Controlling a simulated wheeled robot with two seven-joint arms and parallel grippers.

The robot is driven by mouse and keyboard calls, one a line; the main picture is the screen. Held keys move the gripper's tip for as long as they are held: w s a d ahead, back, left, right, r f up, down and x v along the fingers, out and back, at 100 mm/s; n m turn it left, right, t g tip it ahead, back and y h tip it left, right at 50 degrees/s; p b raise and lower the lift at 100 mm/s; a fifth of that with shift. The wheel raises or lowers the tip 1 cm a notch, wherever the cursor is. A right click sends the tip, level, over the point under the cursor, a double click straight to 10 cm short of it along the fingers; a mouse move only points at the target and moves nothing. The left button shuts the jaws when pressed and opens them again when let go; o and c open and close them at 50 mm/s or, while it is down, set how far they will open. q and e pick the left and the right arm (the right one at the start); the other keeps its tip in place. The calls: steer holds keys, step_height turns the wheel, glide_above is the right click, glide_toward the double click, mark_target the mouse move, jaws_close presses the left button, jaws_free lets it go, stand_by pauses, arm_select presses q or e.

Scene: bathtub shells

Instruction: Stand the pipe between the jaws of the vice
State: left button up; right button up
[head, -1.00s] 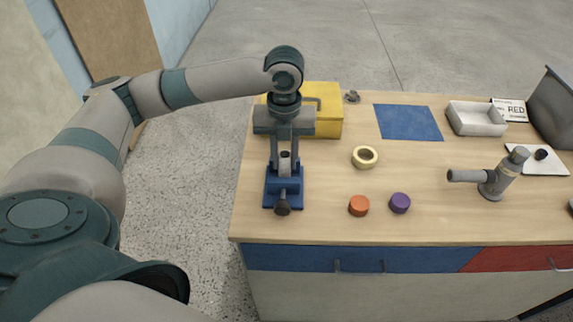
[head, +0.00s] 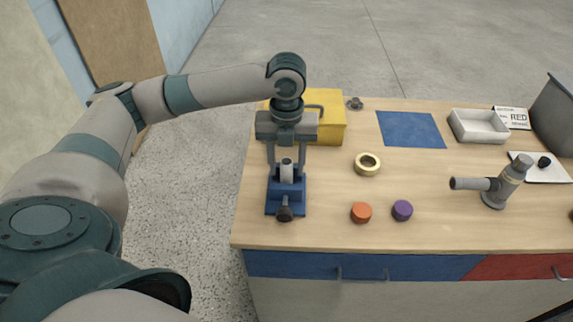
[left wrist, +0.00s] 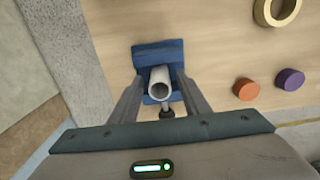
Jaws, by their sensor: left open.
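The pipe (head: 287,174) is a short pale grey tube. It stands upright, or nearly so, at the blue vice (head: 286,205) near the left edge of the bench. In the left wrist view the open end of the pipe (left wrist: 160,76) faces the camera, with the blue vice (left wrist: 150,54) around and behind it. My left gripper (head: 287,176) points down over the vice, its fingers open on either side of the pipe. In the left wrist view a gap shows beside the pipe at each finger. The pipe's lower end is hidden. My right gripper is not in view.
A yellow box (head: 329,128) stands just behind my left gripper. A yellow ring (head: 378,164), orange puck (head: 361,212) and purple puck (head: 402,210) lie right of the vice. A blue mat (head: 411,130), white tray (head: 479,127) and grey branched fitting (head: 508,183) are further right.

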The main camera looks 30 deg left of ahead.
arm_select(q)
step_height(320, 180, up, 9)
steer(key=shift+f+b, duration=0.15)
steer(key=shift+b, duration=0.7)
step_height(320, 180, up, 3)
steer(key=shift+r, duration=0.1)
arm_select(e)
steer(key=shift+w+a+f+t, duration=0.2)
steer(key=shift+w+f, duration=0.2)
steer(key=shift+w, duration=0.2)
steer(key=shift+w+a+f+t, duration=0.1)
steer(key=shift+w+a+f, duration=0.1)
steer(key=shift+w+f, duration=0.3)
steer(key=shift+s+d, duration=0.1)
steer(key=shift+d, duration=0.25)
arm_select(q)
steer(key=shift+a, duration=0.1)
